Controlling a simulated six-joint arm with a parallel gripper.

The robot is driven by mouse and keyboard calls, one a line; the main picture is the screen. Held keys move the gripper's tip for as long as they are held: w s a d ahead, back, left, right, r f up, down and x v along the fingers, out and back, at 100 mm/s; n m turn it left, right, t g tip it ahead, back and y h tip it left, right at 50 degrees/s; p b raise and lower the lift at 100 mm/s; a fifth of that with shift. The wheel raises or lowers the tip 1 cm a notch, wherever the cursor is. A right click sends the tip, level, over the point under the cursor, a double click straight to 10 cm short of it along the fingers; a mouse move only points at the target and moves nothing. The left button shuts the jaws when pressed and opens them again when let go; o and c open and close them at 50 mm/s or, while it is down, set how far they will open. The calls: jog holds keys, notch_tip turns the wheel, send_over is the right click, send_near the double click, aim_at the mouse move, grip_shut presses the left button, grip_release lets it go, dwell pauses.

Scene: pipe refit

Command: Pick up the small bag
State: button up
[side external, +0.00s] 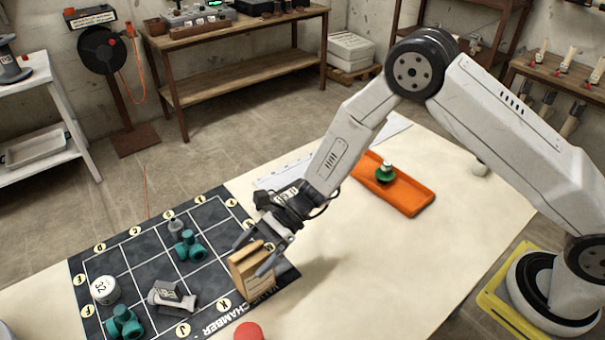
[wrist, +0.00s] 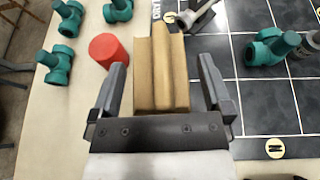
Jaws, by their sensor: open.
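The small bag (side external: 249,272) looks like a tan, folded-paper block standing at the right-hand edge of the dark grid board. My gripper (side external: 253,257) is over it, pointing down, with one finger on each side. In the wrist view the bag (wrist: 162,80) lies between the two fingers of my gripper (wrist: 163,78), with a visible gap on both sides. The jaws are open. The lower part of the bag near my palm is hidden in the wrist view.
The grid board (side external: 215,212) holds teal fittings (side external: 188,246), a white round piece (side external: 105,290) and a grey fitting (side external: 172,297). A red cylinder (wrist: 110,50) stands close to the bag. An orange tray (side external: 405,201) with a green-and-white piece is farther back.

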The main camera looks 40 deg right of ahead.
jog(key=shift+a+f, duration=0.2)
jog(key=shift+a, duration=0.35)
jog(key=shift+c, duration=0.2)
grip_shut()
jog(key=shift+r, duration=0.1)
